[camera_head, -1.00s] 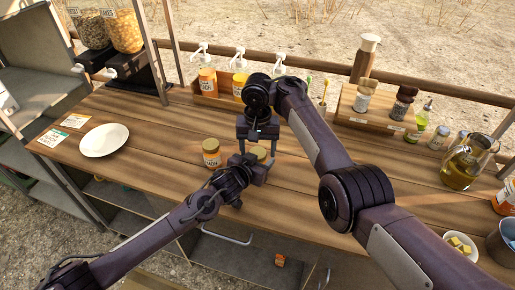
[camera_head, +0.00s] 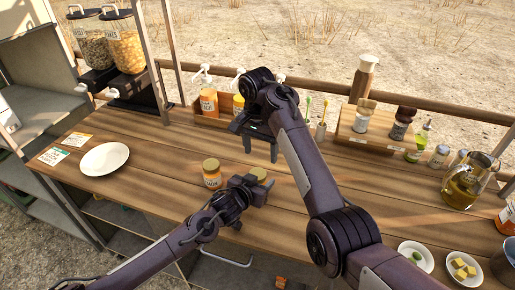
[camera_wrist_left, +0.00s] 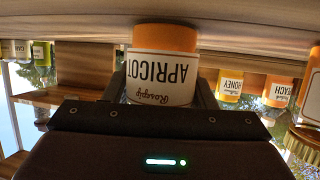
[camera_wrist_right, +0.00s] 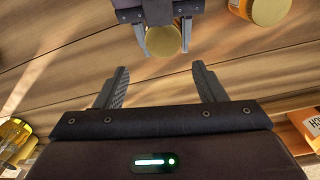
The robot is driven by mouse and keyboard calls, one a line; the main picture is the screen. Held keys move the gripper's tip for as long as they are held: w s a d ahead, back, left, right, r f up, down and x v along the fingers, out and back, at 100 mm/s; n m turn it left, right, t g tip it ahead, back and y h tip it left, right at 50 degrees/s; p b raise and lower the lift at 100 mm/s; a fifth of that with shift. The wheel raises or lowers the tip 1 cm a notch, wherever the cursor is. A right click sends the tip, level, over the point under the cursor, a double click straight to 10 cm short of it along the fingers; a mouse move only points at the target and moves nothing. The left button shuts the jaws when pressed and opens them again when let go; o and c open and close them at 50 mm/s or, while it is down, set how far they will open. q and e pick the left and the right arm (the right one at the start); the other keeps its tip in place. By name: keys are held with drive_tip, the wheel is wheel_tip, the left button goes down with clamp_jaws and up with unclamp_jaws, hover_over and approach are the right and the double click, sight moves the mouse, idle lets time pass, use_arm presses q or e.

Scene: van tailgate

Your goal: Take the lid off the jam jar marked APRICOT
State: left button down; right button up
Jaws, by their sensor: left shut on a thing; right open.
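The APRICOT jar (camera_wrist_left: 160,78) shows its label upside down in the left wrist view, with orange jam behind glass. My left gripper (camera_head: 254,187) is shut around its sides. The jar's gold lid (camera_head: 259,173) is on top, and also faces the camera in the right wrist view (camera_wrist_right: 163,41). In the left wrist view the lid is hidden by the gripper. My right gripper (camera_head: 261,154) is open and empty, above the table just behind the jar. Its spread fingers (camera_wrist_right: 160,75) are apart from the lid in the right wrist view.
A second gold-lidded jar (camera_head: 211,174) stands close left of the held one. A white plate (camera_head: 105,158) lies farther left. Pump bottles (camera_head: 208,101) stand at the back, with a wooden rack (camera_head: 372,140) of bottles at the back right. A glass jug (camera_head: 463,185) stands right.

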sight(258, 173)
drive_tip(key=shift+s+a+r+m+y, duration=0.35)
drive_tip(key=shift+s+r+m, duration=0.15)
drive_tip(key=shift+m, duration=0.3)
drive_tip(key=shift+f, duration=3.9)
drive_tip(key=c, duration=1)
drive_tip(key=n, duration=0.6)
drive_tip(key=shift+n, duration=0.3)
drive_tip(key=o, duration=1.1)
